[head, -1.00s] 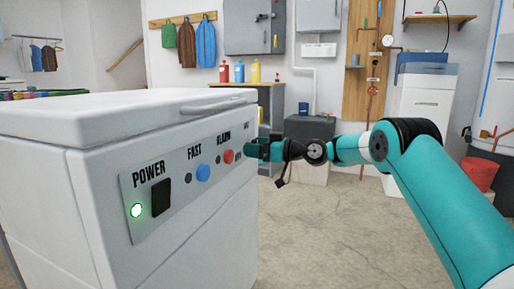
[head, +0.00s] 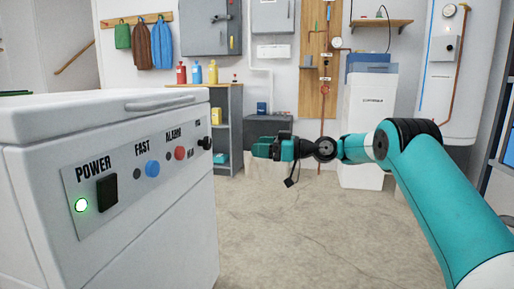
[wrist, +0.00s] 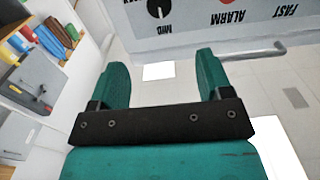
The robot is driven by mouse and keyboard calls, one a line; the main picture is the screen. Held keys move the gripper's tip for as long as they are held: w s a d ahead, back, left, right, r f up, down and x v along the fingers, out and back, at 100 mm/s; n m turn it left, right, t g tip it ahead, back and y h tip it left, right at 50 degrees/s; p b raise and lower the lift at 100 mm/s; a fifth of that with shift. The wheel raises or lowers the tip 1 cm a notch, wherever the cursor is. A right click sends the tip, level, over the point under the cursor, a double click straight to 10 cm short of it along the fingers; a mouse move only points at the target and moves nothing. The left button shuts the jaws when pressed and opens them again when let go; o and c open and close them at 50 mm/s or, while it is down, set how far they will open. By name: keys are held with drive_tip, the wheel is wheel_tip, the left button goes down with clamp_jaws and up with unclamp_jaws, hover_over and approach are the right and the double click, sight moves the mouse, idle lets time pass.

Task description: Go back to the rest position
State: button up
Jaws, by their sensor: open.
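My gripper (head: 268,148) is open, and nothing is between its fingers. In the head view it is held out in mid-air to the right of the white chest freezer (head: 165,255), with a visible gap from the control panel. In the wrist view the two teal fingers of my gripper (wrist: 160,65) stand wide apart. The panel's dial and lettering show upside down beyond them at the top. The freezer has a black power switch (head: 107,193), a lit green light (head: 82,205), a blue button (head: 152,168), a red button (head: 180,153) and a black dial (head: 205,142). Its lid is shut.
A grey shelf unit (head: 230,120) with bottles (head: 196,74) on top stands against the back wall. A dark cabinet (head: 268,127) and a white unit (head: 368,115) stand behind my arm. Bare concrete floor (head: 300,235) lies open in front and below my arm.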

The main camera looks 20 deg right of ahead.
drive_tip(key=shift+d, duration=0.2)
drive_tip(key=shift+r, duration=0.1)
drive_tip(key=s+a+r+m+g+h+p, duration=0.1)
drive_tip(key=s+a+r+g+h+p, duration=0.15)
drive_tip(key=s+a+r+p, duration=0.4)
drive_tip(key=s+a+r+m+g+h+p, duration=0.1)
drive_tip(key=s+a+r+g+h+p, duration=0.15)
drive_tip(key=s+a, duration=0.65)
drive_tip(key=s+d+f+m+g+h+p, duration=0.1)
drive_tip(key=s+d+g+h+p, duration=0.15)
drive_tip(key=s, duration=1.25)
drive_tip(key=s+d+m+g+h+p, duration=0.1)
drive_tip(key=s+d+m+h+p, duration=0.2)
drive_tip(key=s, duration=1.2)
wheel_tip(320, 180, up, 37)
drive_tip(key=n+p, duration=0.1)
drive_tip(key=p, duration=3.6)
drive_tip(key=shift+s+d+r+h, duration=0.15)
drive_tip(key=shift+s+d+h, duration=0.1)
drive_tip(key=shift+s+h, duration=0.2)
drive_tip(key=shift+g, duration=0.25)
